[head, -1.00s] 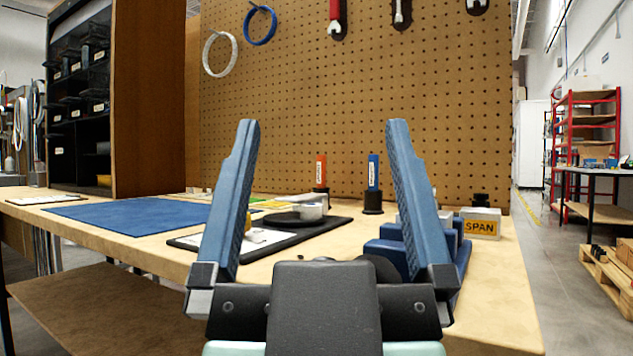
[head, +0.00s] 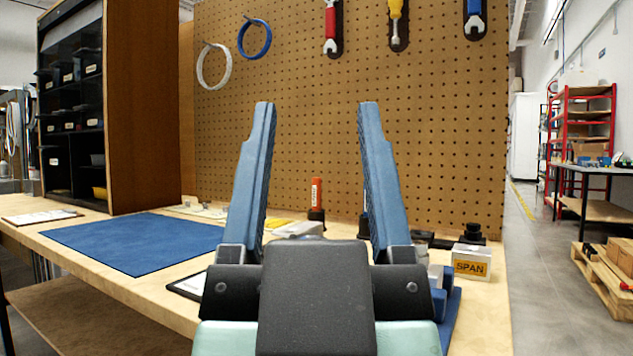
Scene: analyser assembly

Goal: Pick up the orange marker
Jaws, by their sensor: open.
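The orange marker (head: 316,194) stands upright in a small black holder (head: 316,217) at the back of the bench, in front of the pegboard. In the head view it shows between the two blue fingers of my gripper (head: 314,104). My gripper is open and empty, its fingers pointing up in the picture. The marker looks farther off than the fingers, and I see no contact. The blue marker is hidden behind the right finger; a bit of its black holder (head: 363,226) shows beside that finger.
A blue mat (head: 135,240) lies on the bench at left, next to a dark shelf cabinet (head: 75,120). A SPAN block (head: 470,262) stands at right near the bench edge. Tools and cable rings hang on the pegboard (head: 300,120). My gripper covers much of the middle bench.

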